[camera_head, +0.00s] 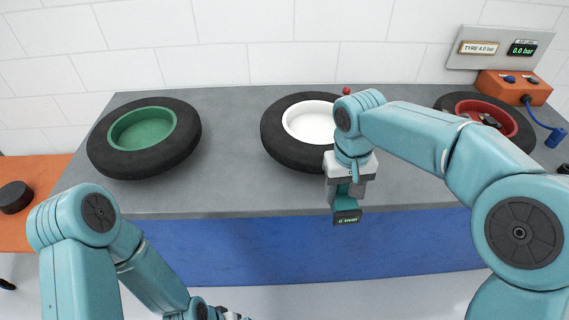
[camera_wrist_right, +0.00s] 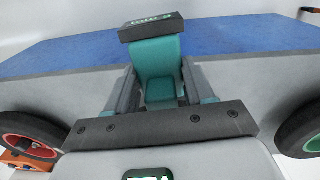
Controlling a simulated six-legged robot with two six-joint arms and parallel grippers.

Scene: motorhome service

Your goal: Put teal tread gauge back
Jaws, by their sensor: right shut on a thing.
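The teal tread gauge (camera_head: 346,207) has a teal body and a dark end block with small lettering. My right gripper (camera_head: 346,184) is shut on it and holds it in front of the bench's front edge, with the dark block at the lower end. In the right wrist view the gauge (camera_wrist_right: 160,70) stands between the two fingers (camera_wrist_right: 160,92), its dark block pointing away from the gripper. Only a small piece of my left gripper (camera_head: 228,314) shows at the bottom edge, and its jaws cannot be made out.
The grey bench (camera_head: 232,180) carries wheels with green (camera_head: 142,128), white (camera_head: 312,122) and red (camera_head: 487,116) rims. A dark object lies in the red rim. An orange box (camera_head: 512,86) with a blue hose stands at the right, below a display panel (camera_head: 500,47). A small red knob (camera_head: 346,90) is behind my right arm.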

